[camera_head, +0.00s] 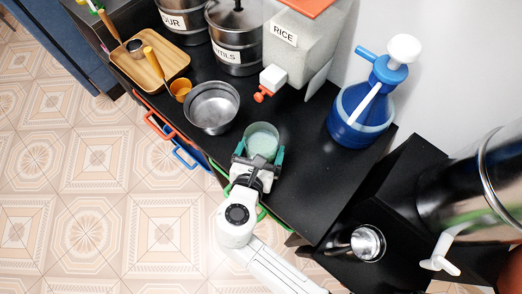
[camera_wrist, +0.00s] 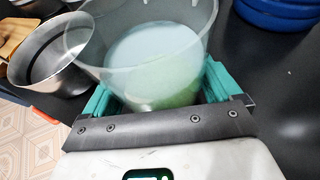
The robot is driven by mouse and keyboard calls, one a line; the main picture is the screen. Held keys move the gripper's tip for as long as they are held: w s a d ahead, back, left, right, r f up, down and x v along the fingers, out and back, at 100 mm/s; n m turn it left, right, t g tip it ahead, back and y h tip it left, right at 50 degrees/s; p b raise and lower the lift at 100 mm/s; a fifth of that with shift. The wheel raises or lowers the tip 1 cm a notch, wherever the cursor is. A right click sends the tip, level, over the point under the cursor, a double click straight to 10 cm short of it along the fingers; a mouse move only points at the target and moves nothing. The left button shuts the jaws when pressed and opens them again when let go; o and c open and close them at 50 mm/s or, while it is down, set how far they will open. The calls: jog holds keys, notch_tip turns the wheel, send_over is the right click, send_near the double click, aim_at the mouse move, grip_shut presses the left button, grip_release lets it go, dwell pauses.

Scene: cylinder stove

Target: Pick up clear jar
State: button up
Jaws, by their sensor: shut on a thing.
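The clear jar (camera_head: 262,139) is a see-through round vessel with pale green-white contents or bottom, near the front edge of the black counter. My gripper (camera_head: 257,155) has its teal fingers on both sides of the jar and is shut on it. In the wrist view the jar (camera_wrist: 150,55) stands between the teal fingers of my gripper (camera_wrist: 158,92), with its wide rim towards the camera. I cannot tell whether its base touches the counter.
A steel bowl (camera_head: 212,107) stands close left of the jar. An orange cup (camera_head: 180,89), wooden tray (camera_head: 150,68), steel canisters (camera_head: 236,45) and rice dispenser (camera_head: 303,45) are behind. A blue water jug (camera_head: 362,110) stands right. The black counter (camera_head: 305,170) is clear between jar and jug.

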jog(key=s+r, duration=0.1)
jog(key=r, duration=0.1)
jog(key=s+d+r+p, duration=0.1)
jog(key=r, duration=0.1)
jog(key=s+r, duration=0.2)
jog(key=shift+s+d, duration=0.1)
jog(key=shift+d, duration=0.2)
jog(key=p, duration=0.1)
send_near(268, 156)
jog(key=d, duration=0.3)
jog(key=d+r, duration=0.1)
jog(key=d, duration=0.1)
jog(key=shift+s, duration=0.3)
